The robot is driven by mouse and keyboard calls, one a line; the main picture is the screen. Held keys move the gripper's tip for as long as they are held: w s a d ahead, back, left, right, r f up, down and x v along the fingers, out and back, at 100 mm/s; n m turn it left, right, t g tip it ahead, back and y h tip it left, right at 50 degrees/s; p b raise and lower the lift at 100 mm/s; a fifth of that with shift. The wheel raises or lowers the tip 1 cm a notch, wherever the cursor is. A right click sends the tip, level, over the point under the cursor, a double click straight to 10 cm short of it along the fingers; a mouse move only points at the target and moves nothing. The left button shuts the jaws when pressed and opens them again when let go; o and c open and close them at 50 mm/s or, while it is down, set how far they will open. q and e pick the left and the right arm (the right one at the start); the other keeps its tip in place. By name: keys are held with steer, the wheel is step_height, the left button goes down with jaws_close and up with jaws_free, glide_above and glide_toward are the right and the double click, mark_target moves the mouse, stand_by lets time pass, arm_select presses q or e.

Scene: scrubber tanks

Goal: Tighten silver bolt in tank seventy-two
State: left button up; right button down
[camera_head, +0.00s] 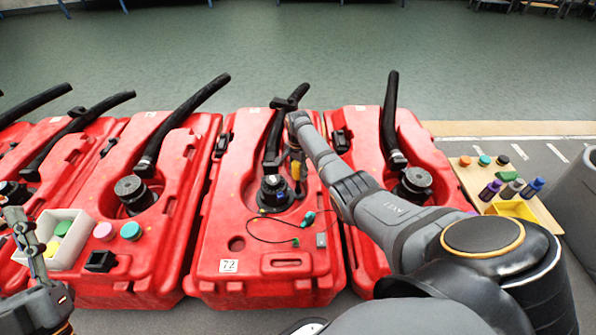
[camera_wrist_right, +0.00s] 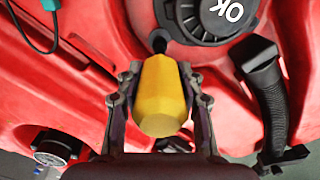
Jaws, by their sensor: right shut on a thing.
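Tank seventy-two (camera_head: 215,240) is the red tank in the middle of the head view, with a white "72" label (camera_head: 228,266) on its front. My right gripper (camera_head: 297,160) is over this tank, to the right of its black round cap (camera_head: 272,188). In the right wrist view the right gripper (camera_wrist_right: 162,90) is shut on a yellow-handled tool (camera_wrist_right: 163,105). The tool's dark shaft (camera_wrist_right: 159,44) points at the red surface beside the cap marked "OK" (camera_wrist_right: 222,12). I cannot make out the silver bolt. My left gripper (camera_head: 28,240) is at the left edge, its jaws unclear.
Red tanks with black hoses stand on both sides. A thin cable with green ends (camera_head: 308,218) lies on tank seventy-two. A white bin (camera_head: 70,222) sits at the left; a wooden board (camera_head: 545,222) with small bottles is at the right.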

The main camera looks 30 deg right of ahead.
mark_target(298, 166)
steer(key=shift+f, duration=0.2)
steer(key=shift+f, duration=0.25)
steer(key=shift+s+f, duration=0.1)
steer(key=shift+f, duration=0.55)
stand_by(2.2)
step_height(298, 166, up, 5)
steer(key=p, duration=0.6)
steer(key=shift+r, duration=0.15)
